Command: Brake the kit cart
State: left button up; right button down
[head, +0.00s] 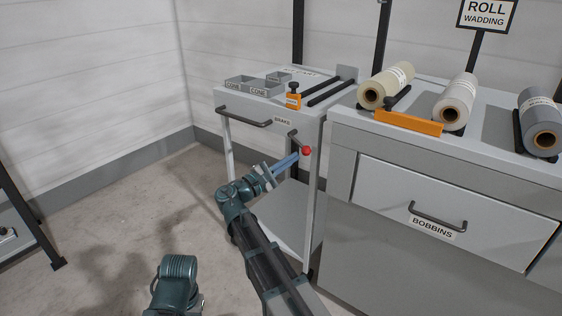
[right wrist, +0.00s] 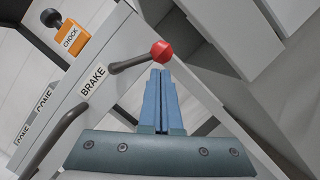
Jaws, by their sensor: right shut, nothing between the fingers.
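The kit cart (head: 285,212) stands left of the long cabinet, its front panel marked BRAKE. A dark brake lever with a red knob (head: 306,150) sticks out at the panel's right end. In the right wrist view the red knob (right wrist: 163,51) lies just beyond the fingertips, and the lever slants from it down to the left by the BRAKE label (right wrist: 93,80). My right gripper (head: 297,156) is shut and empty, its blue fingers together (right wrist: 161,73), close to the knob. I cannot tell whether they touch. My left gripper is out of view.
The cart top holds grey cone trays (head: 240,82) and an orange chock (head: 293,99); a dark handle (head: 243,116) crosses its front. The cabinet (head: 362,220) with wadding rolls stands close on the right. Open floor (head: 120,205) lies to the left.

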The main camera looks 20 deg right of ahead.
aim_at(300, 144)
jog(key=shift+s+d+r, duration=0.2)
jog(key=shift+d, duration=0.05)
dwell(0.4)
jog(key=shift+s+r+n, duration=0.15)
jog(key=shift+n, duration=0.55)
jog(key=r+n+t+p, duration=0.1)
jog(key=n, duration=0.3)
jog(key=s+d+r+n+t+p, duration=0.1)
jog(key=r+n+t, duration=0.1)
jog(key=n, duration=0.2)
jog(key=s+r+n+t+y+p, duration=0.1)
jog(key=r+n+t, duration=0.1)
jog(key=n, duration=0.2)
jog(key=shift+d, duration=0.2)
jog(key=shift+r+n, duration=0.1)
jog(key=shift+n, duration=0.4)
jog(key=shift+w+r, duration=0.1)
jog(key=shift+r, duration=0.05)
jog(key=shift+r+p, duration=0.1)
jog(key=shift+p, duration=0.25)
